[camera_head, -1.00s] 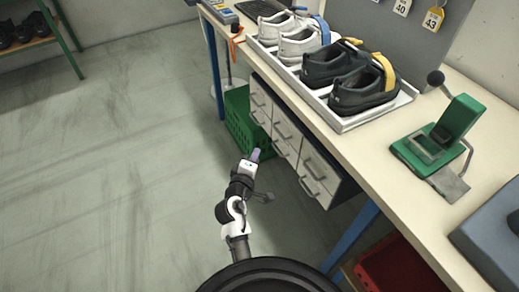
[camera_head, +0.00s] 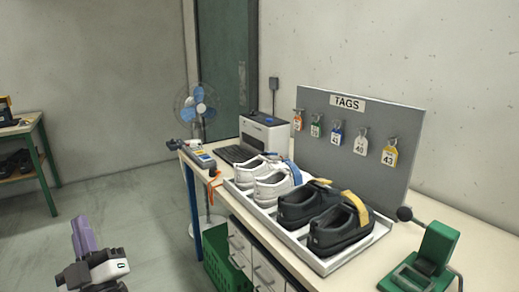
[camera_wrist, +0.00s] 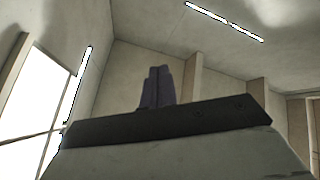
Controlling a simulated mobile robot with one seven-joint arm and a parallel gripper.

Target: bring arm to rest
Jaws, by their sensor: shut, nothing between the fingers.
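My gripper (camera_head: 84,236) stands at the lower left of the head view, its purple fingers pointing up over the floor. It is to the left of the workbench (camera_head: 421,212) and apart from it. In the wrist view the gripper's fingers (camera_wrist: 157,88) are together with nothing between them, and behind them are bare walls and the ceiling. The rest of my arm is mostly below the head view's lower edge.
The bench holds a white tray (camera_head: 322,264) with white shoes (camera_head: 272,185) and black shoes (camera_head: 335,231), and a green press (camera_head: 425,262). A tag board (camera_head: 345,175) stands behind. A fan (camera_head: 197,107) and green crate (camera_head: 225,265) are nearby. Open floor lies left.

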